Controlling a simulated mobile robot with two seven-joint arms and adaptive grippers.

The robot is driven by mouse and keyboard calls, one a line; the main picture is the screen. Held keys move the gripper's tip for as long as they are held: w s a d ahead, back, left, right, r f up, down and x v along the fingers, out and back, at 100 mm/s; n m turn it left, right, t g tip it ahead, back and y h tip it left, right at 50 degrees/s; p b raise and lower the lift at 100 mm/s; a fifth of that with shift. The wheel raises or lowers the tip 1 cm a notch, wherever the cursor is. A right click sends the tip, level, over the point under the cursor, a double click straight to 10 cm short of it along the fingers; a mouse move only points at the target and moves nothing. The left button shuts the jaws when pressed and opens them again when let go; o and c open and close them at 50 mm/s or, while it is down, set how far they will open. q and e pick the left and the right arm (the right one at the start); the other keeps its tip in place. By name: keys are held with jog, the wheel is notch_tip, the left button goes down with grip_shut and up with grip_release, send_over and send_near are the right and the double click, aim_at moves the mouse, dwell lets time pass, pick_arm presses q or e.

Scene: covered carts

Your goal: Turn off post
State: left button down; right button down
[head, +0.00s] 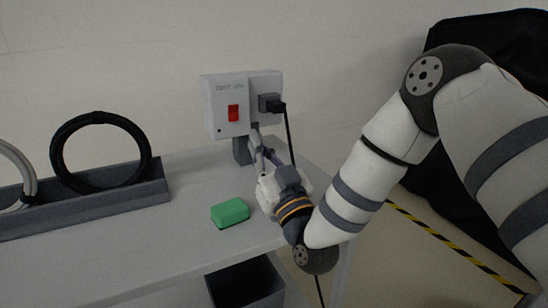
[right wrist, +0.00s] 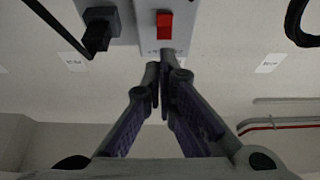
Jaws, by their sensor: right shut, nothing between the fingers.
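The post is a short dark grey stand (head: 241,150) on the cart, carrying a pale box (head: 212,104) with a red rocker switch (head: 233,113) on its front. A black plug (head: 270,103) sits in the box's right part, with a cable hanging down. My right gripper (head: 255,138) is shut and empty, its fingertips just below the box. In the right wrist view the red switch (right wrist: 165,24) shows just beyond the closed fingertips (right wrist: 161,70); I cannot tell whether they touch the box. The switch itself is unobscured. My left gripper is not in view.
A green block (head: 230,212) lies on the grey cart top (head: 185,222). A grey rack (head: 110,190) at left holds a black cable coil (head: 65,150) and a pale one. A dark bin (head: 245,283) is below. A dark cover (head: 480,40) stands at right.

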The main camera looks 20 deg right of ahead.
jog(key=s, duration=0.7)
jog(key=shift+s, duration=0.15)
jog(key=shift+d, duration=0.1)
